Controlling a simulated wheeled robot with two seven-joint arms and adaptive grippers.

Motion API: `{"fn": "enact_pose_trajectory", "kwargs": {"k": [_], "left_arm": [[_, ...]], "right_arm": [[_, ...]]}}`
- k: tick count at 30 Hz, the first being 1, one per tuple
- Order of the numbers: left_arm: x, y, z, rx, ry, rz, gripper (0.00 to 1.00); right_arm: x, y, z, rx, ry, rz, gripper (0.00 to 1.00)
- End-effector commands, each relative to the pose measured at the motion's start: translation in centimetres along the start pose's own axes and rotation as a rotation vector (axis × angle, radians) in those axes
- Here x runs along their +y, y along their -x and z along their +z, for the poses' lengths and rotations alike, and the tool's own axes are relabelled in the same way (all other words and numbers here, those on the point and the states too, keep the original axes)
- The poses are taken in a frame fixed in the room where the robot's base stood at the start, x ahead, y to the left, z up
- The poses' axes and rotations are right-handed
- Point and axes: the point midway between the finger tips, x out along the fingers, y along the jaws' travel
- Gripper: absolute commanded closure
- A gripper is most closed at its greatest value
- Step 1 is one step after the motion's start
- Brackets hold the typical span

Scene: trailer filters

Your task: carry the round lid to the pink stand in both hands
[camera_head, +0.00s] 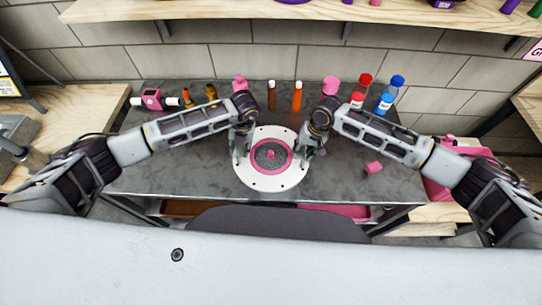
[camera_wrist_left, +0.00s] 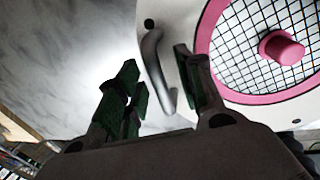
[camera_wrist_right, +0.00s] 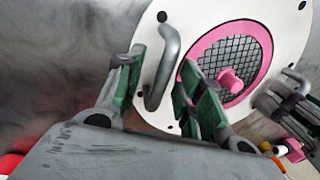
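The round lid (camera_head: 245,175) is a white disc with a pink ring, dark mesh and a pink knob at its centre. It lies on the grey table. A curved metal handle stands on each side, one in the left wrist view (camera_wrist_left: 155,65) and one in the right wrist view (camera_wrist_right: 163,65). My left gripper (camera_head: 241,156) is open, its fingers apart on either side of the left handle. My right gripper (camera_head: 307,152) is open, its fingers on either side of the right handle. I cannot tell which pink item is the stand.
A pink-and-white device (camera_head: 152,99) sits at the back left. The front table is mostly clear.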

Motion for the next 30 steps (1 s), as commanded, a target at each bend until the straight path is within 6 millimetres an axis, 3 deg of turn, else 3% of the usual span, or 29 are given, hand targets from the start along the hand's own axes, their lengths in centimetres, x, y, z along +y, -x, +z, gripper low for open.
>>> {"fn": "enact_pose_trajectory", "kwargs": {"k": [5,14,30], "left_arm": [[-0.01,0.00,-0.01,0.000,0.000,0.000,0.63],[0.00,0.01,-0.01,0.000,0.000,0.000,1.00],[0.02,0.11,0.06,-0.001,0.001,0.000,1.00]], "right_arm": [[-0.01,0.01,-0.01,0.000,0.000,0.000,0.63],[-0.01,0.04,-0.02,0.000,0.000,0.000,1.00],[-0.05,0.15,-0.10,0.002,0.000,-0.001,1.00]]}}
